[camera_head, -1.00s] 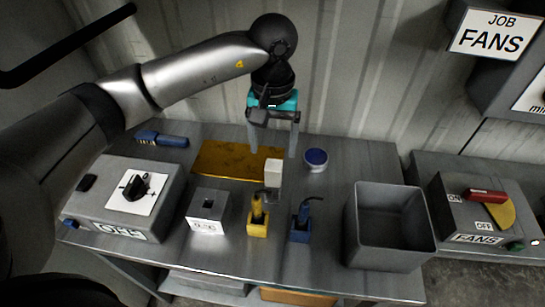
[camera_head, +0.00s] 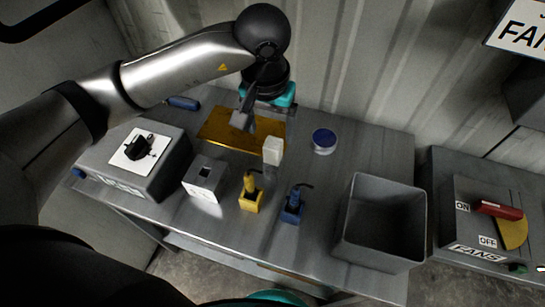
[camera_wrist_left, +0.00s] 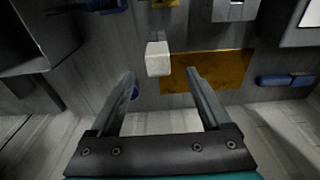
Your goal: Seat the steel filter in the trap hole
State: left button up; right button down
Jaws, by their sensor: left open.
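A white block (camera_head: 272,150) on a greyish lower part, perhaps the steel filter, stands on the bench right of centre. In the left wrist view, the white block (camera_wrist_left: 158,58) shows just beyond and between my fingertips. A small grey box (camera_head: 205,178) with a dark square hole in its top, perhaps the trap, stands left of it. My left gripper (camera_head: 245,122) is open and empty, above the yellow-brown plate and behind the white block. The open fingers also show in the left wrist view (camera_wrist_left: 160,74). My right gripper's fingers are not seen.
A yellow holder (camera_head: 250,195) and a blue holder (camera_head: 292,208) stand in front of the white block. A blue-topped round tin (camera_head: 324,140) is to its right. A grey open bin (camera_head: 345,245) stands right. A switch box (camera_head: 115,170) is left. A yellow-brown plate (camera_head: 215,125) lies behind.

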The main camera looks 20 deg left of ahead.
aim_at(273, 143)
pick_arm(q)
jog(key=f, duration=0.5)
jog(key=w+f, duration=0.1)
jog(key=f, duration=0.1)
jog(key=shift+d+f, duration=0.15)
jog(key=shift+d, duration=0.05)
grip_shut()
dwell(0.5)
